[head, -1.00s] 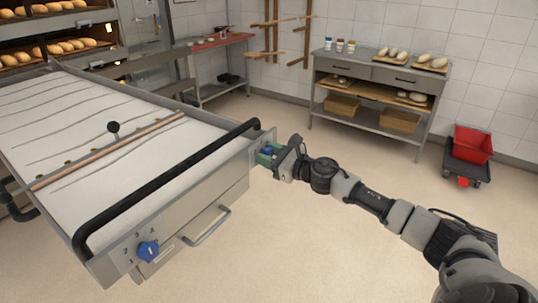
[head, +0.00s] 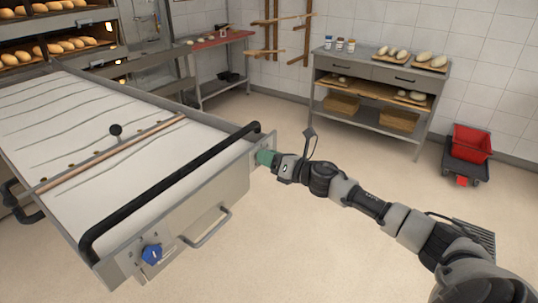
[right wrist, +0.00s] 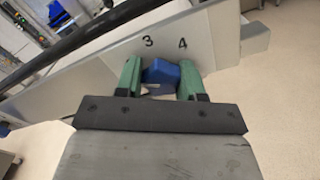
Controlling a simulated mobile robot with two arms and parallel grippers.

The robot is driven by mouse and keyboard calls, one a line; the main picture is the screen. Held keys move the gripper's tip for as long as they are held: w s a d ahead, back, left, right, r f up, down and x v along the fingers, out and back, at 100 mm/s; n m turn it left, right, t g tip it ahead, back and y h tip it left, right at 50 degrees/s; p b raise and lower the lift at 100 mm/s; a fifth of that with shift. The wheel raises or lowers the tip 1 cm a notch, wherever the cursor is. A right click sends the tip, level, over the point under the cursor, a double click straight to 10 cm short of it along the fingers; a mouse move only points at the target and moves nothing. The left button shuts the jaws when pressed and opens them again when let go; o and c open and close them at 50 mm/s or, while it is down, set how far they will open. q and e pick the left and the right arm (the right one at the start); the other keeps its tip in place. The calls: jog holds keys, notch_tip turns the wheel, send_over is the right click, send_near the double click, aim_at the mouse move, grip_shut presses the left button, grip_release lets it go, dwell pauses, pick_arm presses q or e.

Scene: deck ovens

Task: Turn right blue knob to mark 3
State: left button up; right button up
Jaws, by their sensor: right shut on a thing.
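The right blue knob (right wrist: 160,72) sits between the green fingers of my right gripper (right wrist: 159,80) in the right wrist view, and both fingers lie against its sides. Marks 3 and 4 show on the grey panel just beyond it; other marks are hidden, and I cannot tell which mark the knob points at. In the head view my right gripper (head: 265,158) is at the right end of the loader's front panel and covers the knob. My left gripper is out of view.
Another blue knob (head: 151,254) is at the near left end of the panel. A black bar (head: 170,185) runs along the loader's front edge, and a metal handle (head: 207,229) sticks out below. A grey workbench (head: 376,75) and a red bin (head: 471,143) stand farther back. The floor between is clear.

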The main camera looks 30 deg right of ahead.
jog(key=m+p, duration=0.2)
jog(key=m, duration=0.4)
jog(key=shift+r+p, duration=0.1)
jog(key=shift+p, duration=0.2)
jog(key=m+p, duration=0.2)
jog(key=m, duration=0.3)
jog(key=shift+m, duration=0.4)
jog(key=o, duration=0.9)
jog(key=shift+d, duration=0.1)
jog(key=shift+b+v, duration=1.15)
jog(key=shift+v, duration=4.25)
